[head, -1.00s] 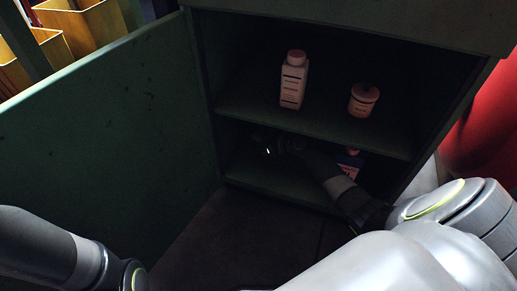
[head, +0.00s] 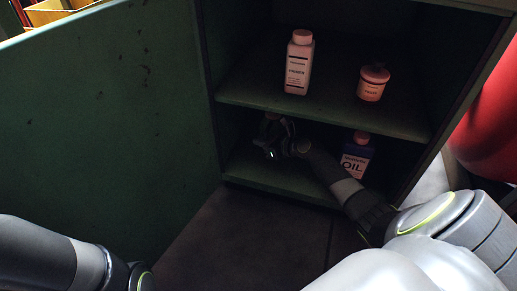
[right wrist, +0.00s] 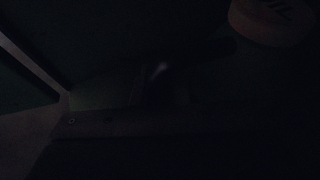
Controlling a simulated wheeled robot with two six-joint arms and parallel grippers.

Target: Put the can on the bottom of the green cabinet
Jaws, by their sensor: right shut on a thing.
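The green cabinet (head: 276,180) stands open, with an upper shelf and a bottom compartment. My right arm reaches into the bottom compartment from the right. My right gripper (head: 270,139) is at its left part, shut on a dark thing, likely the can, whose outline is lost in shadow. The right wrist view is very dark; a small glint shows near its middle and the held thing cannot be made out there. I cannot tell whether it touches the cabinet floor. Only part of my left arm shows at lower left; its gripper is out of view.
An oil container (head: 356,160) stands in the bottom compartment, right of my gripper and beside my forearm. A white bottle (head: 299,65) and a small jar (head: 372,83) stand on the shelf above. The open green door (head: 110,110) fills the left. A red rounded object (head: 490,130) is at right.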

